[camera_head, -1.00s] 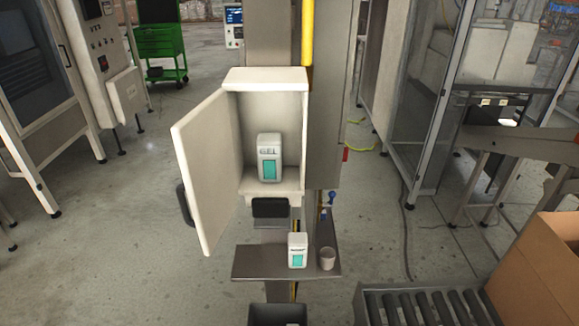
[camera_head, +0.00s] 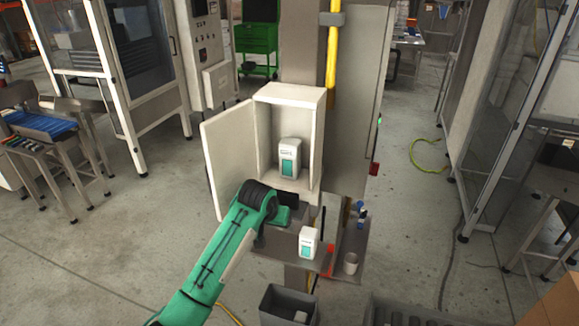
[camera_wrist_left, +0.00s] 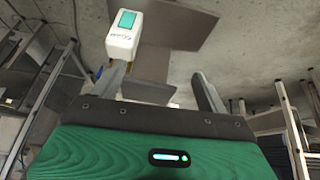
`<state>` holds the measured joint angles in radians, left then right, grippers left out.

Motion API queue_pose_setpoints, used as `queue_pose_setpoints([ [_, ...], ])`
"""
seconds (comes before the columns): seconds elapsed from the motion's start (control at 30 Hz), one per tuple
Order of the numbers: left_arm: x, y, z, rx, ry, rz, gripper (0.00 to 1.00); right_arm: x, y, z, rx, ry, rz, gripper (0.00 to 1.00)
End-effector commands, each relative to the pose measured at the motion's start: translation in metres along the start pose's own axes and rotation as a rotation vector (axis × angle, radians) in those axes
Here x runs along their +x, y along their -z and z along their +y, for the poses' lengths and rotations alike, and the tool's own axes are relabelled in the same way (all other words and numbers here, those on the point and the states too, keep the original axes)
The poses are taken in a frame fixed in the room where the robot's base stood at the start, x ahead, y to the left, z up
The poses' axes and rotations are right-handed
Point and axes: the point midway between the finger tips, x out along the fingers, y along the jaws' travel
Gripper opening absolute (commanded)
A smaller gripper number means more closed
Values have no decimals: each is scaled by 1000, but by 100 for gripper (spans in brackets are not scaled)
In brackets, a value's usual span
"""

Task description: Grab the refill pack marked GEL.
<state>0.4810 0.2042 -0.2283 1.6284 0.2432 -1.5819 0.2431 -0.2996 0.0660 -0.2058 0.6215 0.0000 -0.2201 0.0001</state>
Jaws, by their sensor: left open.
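One white refill pack with a teal panel (camera_head: 290,158) stands upright inside the open white cabinet (camera_head: 292,95). Its lettering is too small to read surely now; earlier it looks like GEL. A second, similar white pack (camera_head: 308,243) stands on the grey shelf below. A white pack with a teal panel (camera_wrist_left: 123,35) shows upside down in the left wrist view, beyond one finger; its lettering is not clearly legible. My left gripper (camera_wrist_left: 160,82) is open and empty. In the head view its green body is below the cabinet, left of the shelf pack; its fingertips are not clear. My right gripper is out of view.
The cabinet door (camera_head: 229,158) stands open to the left. A pale cup (camera_head: 350,263) is on the shelf (camera_head: 345,233) right of the lower pack. A dark bin (camera_head: 289,305) sits below. A yellow pipe (camera_head: 331,55) runs up the column. Open floor lies left.

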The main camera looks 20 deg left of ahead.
Motion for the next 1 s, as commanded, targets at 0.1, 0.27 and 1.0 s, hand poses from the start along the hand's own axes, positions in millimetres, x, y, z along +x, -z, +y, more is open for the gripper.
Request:
queue_pose_setpoints([
  [0.1,-98,46,9,15,2,51,76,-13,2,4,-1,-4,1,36],
  [0.27,-186,66,15,31,14,88,76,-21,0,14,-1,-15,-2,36],
  [1.0,-192,142,19,39,26,98,76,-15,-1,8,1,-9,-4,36],
])
